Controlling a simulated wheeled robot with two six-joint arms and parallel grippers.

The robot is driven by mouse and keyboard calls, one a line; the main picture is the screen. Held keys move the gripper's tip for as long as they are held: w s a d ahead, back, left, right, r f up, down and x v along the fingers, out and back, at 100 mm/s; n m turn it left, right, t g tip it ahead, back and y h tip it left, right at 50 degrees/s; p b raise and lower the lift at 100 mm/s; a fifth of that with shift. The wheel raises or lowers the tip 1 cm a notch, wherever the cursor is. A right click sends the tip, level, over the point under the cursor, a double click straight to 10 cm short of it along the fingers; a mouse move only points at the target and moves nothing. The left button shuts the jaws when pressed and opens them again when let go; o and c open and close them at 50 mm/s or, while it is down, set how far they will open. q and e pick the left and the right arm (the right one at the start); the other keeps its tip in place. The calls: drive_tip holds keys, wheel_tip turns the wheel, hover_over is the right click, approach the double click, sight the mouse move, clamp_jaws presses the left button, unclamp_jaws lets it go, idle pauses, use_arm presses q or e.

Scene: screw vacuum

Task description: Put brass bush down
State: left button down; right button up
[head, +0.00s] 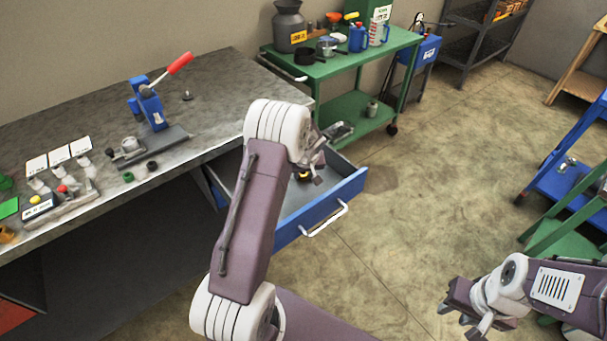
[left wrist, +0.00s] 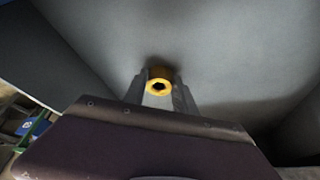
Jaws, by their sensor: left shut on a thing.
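The brass bush (head: 304,177) shows as a small yellow spot at my left gripper (head: 311,172), over the open blue drawer (head: 335,204). In the left wrist view the brass bush (left wrist: 159,73) is a yellow ring with a dark hole, held between the fingers of my left gripper (left wrist: 159,92). The grey drawer interior (left wrist: 235,45) lies behind it. I cannot tell whether the bush touches the drawer floor. My left arm hides part of the drawer. My right gripper (head: 462,319) is at the lower right, with its fingers apart and nothing seen between them.
The grey workbench (head: 215,90) holds a blue press with a red handle (head: 150,100), small dark rings and a fixture. A green cart (head: 345,65) with cans and bottles stands behind the drawer. Blue and green racks (head: 575,185) stand at right. The middle floor is clear.

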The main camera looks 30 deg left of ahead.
use_arm(q)
drive_tip(key=shift+f, duration=0.15)
drive_tip(key=c, duration=1)
unclamp_jaws()
drive_tip(key=shift+r, duration=0.4)
drive_tip(key=p+v, duration=0.1)
drive_tip(key=v, duration=1)
drive_tip(key=shift+s+r+p, duration=0.15)
drive_tip(key=shift+r+p, duration=0.1)
drive_tip(key=shift+p, duration=0.1)
drive_tip(key=shift+d, duration=0.1)
